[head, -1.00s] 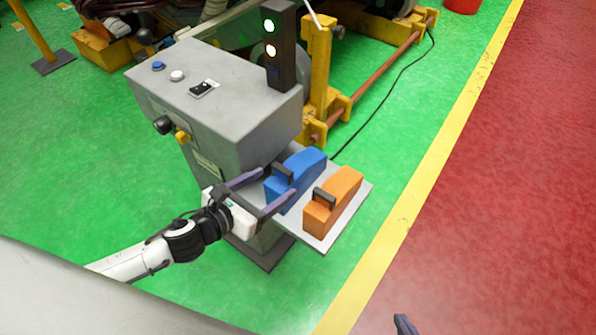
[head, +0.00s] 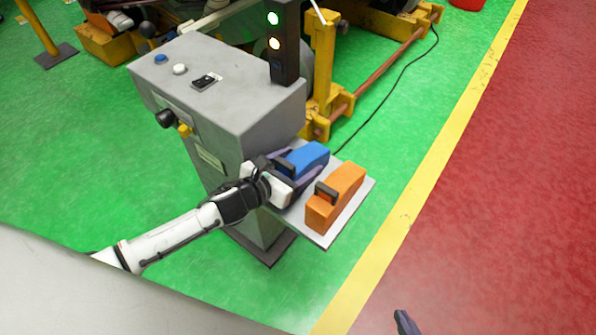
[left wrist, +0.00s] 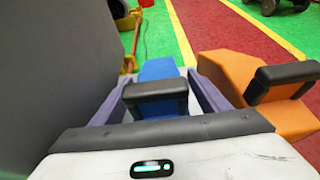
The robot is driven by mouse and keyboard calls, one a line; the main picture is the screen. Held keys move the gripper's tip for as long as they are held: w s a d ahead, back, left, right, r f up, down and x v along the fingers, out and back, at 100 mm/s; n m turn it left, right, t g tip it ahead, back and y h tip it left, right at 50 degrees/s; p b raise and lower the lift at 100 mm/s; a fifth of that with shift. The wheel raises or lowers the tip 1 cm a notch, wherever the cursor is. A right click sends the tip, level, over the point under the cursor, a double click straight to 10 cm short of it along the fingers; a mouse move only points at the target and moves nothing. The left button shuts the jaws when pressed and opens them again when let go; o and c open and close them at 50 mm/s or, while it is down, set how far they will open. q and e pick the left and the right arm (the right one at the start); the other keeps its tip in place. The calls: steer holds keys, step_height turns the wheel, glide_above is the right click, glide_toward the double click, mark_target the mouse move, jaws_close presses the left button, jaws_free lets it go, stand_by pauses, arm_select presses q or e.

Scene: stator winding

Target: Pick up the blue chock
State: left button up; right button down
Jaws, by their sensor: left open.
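The blue chock (head: 308,158) lies on a grey shelf (head: 327,237) beside the grey cabinet. It has a dark handle, and its near part is hidden by my left gripper in the head view. My left gripper (head: 300,172) is open, with its purple fingers on either side of the chock. In the left wrist view the blue chock (left wrist: 158,70) and its black handle (left wrist: 155,90) sit between the fingers (left wrist: 165,98). A part of my right gripper (head: 405,322) shows at the bottom edge of the head view.
An orange chock (head: 338,196) with a dark handle sits close to the right of the blue one, also in the left wrist view (left wrist: 235,75). The grey cabinet (head: 215,85) with a signal light (head: 284,45) stands close on the left. Open green and red floor lies right of the shelf.

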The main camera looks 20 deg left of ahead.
arm_select(q)
steer(key=c, duration=1.2)
steer(key=shift+r, duration=0.15)
steer(key=shift+c, duration=0.2)
